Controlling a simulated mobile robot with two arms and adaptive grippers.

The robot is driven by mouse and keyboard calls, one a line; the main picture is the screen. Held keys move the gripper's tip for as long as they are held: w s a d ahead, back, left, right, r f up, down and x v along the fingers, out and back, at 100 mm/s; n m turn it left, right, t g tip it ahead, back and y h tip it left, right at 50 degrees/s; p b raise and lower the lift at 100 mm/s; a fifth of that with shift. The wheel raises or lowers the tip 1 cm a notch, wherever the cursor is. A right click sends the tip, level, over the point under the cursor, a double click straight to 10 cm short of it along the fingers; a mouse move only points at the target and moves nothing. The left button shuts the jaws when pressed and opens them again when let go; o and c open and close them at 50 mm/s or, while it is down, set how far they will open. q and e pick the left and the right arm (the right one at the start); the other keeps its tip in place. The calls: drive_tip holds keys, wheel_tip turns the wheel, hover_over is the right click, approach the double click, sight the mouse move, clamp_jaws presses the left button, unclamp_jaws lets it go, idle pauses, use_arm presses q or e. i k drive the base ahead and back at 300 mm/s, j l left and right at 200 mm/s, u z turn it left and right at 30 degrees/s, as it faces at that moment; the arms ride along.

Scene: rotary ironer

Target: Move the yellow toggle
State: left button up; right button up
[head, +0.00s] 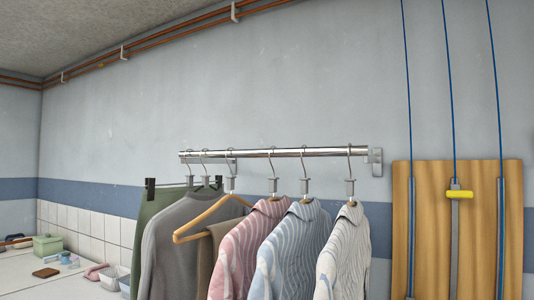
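The yellow toggle (460,194) is a short horizontal bar on top of a grey metal lever in the head view at the right. It is in front of a wooden board (430,225) fixed to the wall. A blue cable runs up the wall above it. Neither of my grippers shows in this view.
Two more blue cables with grey rods (500,235) flank the toggle. Left of the board, a chrome rail (300,152) holds several garments on hangers, including a pink shirt (250,240). A counter (40,280) at the lower left carries a green box (47,246) and small items.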

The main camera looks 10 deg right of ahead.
sight(455, 192)
drive_tip(key=z, duration=1.35)
